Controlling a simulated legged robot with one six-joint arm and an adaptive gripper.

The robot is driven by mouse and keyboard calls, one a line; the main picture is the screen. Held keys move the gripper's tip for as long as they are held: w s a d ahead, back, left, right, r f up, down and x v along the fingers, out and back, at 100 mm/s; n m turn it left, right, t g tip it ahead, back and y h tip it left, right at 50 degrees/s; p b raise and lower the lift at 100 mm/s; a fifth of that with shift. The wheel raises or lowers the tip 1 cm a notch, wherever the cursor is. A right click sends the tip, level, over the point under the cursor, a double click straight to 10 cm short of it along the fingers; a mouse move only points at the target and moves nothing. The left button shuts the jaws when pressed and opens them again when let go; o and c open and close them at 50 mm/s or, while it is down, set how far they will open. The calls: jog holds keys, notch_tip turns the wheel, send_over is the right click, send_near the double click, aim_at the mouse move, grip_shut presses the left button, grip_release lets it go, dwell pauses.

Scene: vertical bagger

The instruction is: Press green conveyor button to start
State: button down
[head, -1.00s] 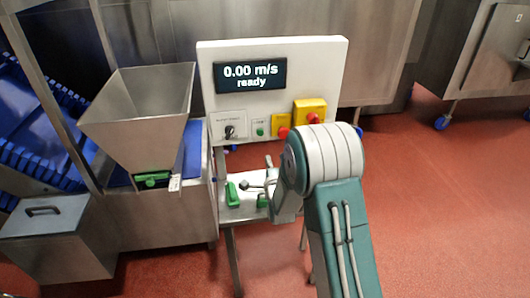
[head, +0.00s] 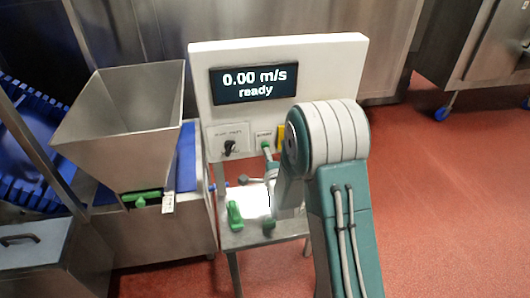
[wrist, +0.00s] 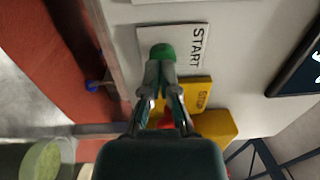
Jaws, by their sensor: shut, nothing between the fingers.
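The green button (wrist: 162,51) sits on a white plate (wrist: 185,38) marked START. In the wrist view my gripper (wrist: 161,68) is shut and empty, its fingertips at the button's lower edge. I cannot tell whether they touch it. In the head view the green button (head: 266,146) shows just left of my arm, with my gripper (head: 268,157) right below it. The display (head: 248,84) on the white control panel (head: 345,70) reads "0.00 m/s ready".
A yellow plate (wrist: 196,91) and a yellow box (wrist: 218,124) with a red button sit beside START. A black knob (head: 229,147) is left of the button. A small table (head: 285,226) with green items stands below. A steel hopper (head: 125,120) is at left.

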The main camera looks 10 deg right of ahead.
jog(key=shift+w, duration=0.3)
jog(key=shift+d, duration=0.1)
